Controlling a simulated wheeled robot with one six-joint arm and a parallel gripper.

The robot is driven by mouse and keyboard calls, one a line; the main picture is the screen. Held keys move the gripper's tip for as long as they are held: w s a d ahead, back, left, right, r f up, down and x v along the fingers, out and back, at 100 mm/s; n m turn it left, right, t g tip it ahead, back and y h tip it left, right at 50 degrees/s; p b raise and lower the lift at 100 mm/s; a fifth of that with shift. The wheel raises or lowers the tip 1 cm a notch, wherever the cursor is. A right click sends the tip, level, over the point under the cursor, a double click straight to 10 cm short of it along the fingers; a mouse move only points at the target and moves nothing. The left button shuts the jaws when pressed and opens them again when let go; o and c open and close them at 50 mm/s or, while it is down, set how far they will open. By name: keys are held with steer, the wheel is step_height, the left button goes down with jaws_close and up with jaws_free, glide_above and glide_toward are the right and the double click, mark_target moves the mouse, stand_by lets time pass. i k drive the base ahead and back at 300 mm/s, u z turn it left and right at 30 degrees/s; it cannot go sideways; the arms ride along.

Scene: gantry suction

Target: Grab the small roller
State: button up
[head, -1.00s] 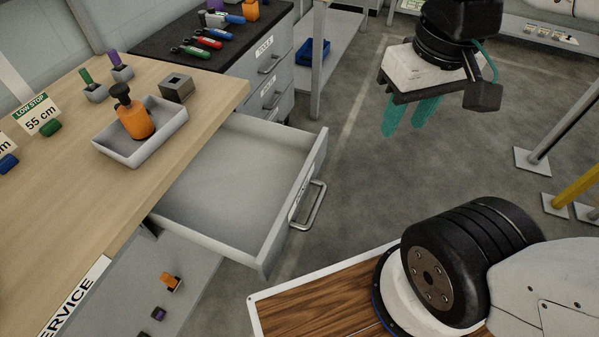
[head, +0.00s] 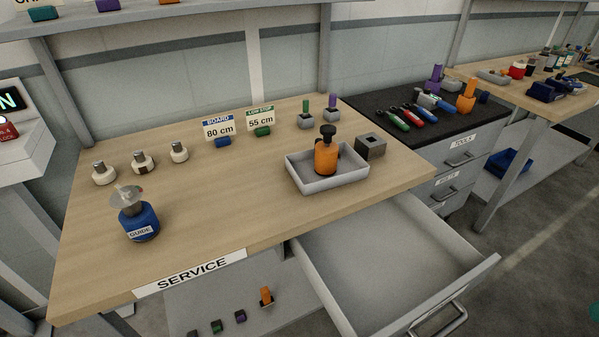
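Three small pale round pieces with metal tops stand in a row on the left of the wooden bench: a left one (head: 103,174), a middle one (head: 143,162) with a dark mark, and a right one (head: 179,152) that looks slimmest. They look like rollers, but I cannot tell for sure which is the small roller. A blue block marked GUIDE (head: 140,224) with a clear disc on top stands in front of them. Only a teal sliver of my gripper (head: 595,312) shows at the lower right edge, far from these pieces. Its opening is hidden.
A grey tray (head: 350,179) holds an orange bottle-shaped piece (head: 325,157); a grey square block (head: 370,146) stands beside it. An open, empty drawer (head: 390,260) juts out at front right. The bench's middle is clear.

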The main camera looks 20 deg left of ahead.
mark_target(178, 153)
steer(key=u, duration=2.65)
steer(key=k, duration=1.3)
steer(key=u, duration=1.05)
steer(key=i, duration=1)
steer(key=z, duration=0.3)
steer(key=i, duration=1.1)
steer(key=z, duration=1.15)
steer(key=i, duration=0.8)
steer(key=z, duration=1.25)
steer(key=i, duration=0.3)
steer(key=z, duration=0.15)
